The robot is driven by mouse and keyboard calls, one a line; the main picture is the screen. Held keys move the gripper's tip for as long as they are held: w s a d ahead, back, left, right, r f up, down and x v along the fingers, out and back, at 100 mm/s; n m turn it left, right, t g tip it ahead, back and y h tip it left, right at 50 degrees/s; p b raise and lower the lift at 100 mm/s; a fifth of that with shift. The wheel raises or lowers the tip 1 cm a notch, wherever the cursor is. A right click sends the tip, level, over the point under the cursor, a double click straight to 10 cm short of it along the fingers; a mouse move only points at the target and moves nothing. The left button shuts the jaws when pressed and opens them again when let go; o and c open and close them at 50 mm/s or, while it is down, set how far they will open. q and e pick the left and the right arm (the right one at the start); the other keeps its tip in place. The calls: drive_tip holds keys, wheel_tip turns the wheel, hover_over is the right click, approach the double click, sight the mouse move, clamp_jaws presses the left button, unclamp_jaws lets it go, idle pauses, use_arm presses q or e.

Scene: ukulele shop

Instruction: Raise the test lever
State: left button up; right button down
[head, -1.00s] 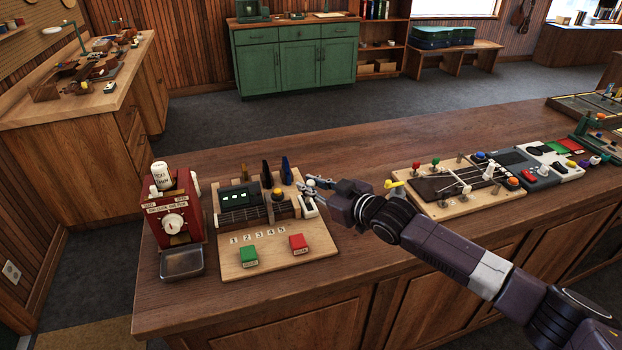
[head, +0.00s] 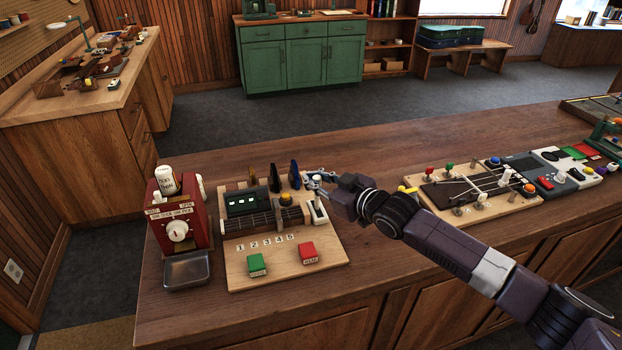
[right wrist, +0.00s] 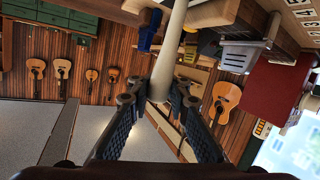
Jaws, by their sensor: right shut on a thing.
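The test board (head: 285,272) is a pale wooden panel on the counter, with a fretted strip, a dark display (head: 247,200), a green button (head: 257,265) and a red button (head: 308,253). At its right rear edge is a white slotted lever housing (head: 317,211). My right gripper (head: 317,181) is just above this housing. In the right wrist view a cream lever rod (right wrist: 176,35) comes down between the fingers, and the gripper (right wrist: 158,92) is shut on its end. The rod's base is out of that view. My left gripper is not in view.
A red machine with a dial (head: 178,229) and a metal tray stands left of the board. To the right is another wooden board with pegs and strings (head: 470,212), beside a grey device (head: 535,180).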

drive_tip(key=shift+w+d, duration=0.3)
drive_tip(key=shift+d, duration=0.2)
idle(0.3)
drive_tip(key=c, duration=2.1)
unclamp_jaws()
drive_tip(key=shift+o, duration=1.4)
drive_tip(key=shift+d+f, duration=0.1)
drive_tip(key=shift+d, duration=0.1)
drive_tip(key=shift+s, duration=0.1)
drive_tip(key=shift+s+a, duration=0.1)
drive_tip(key=shift+a, duration=0.15)
drive_tip(key=v, duration=1.2)
